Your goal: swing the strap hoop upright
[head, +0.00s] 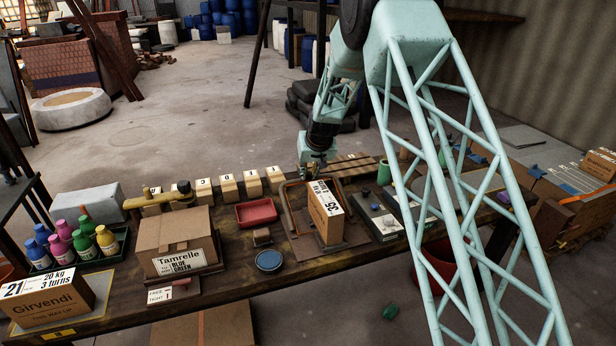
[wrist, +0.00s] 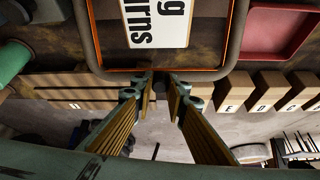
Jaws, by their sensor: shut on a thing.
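The strap hoop (head: 289,211) is a brown rounded frame with an orange inner edge, beside and behind a cardboard box (head: 324,218) with a white label. Its far bar (wrist: 215,76) crosses the wrist view, and the box (wrist: 158,24) shows inside the frame. My gripper (head: 314,168) is at the far bar, behind the box. In the wrist view my gripper's fingertips (wrist: 161,77) meet at this bar, shut on it. The box hides part of the hoop's right side in the head view, and I cannot tell its exact tilt.
A red tray (head: 256,213) and a blue round lid (head: 269,261) lie left of the box. A Tamrelle carton (head: 182,243) stands further left. Lettered wooden blocks (head: 228,188) line the back edge. A dark case (head: 377,222) and a green cup (head: 384,172) are to the right.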

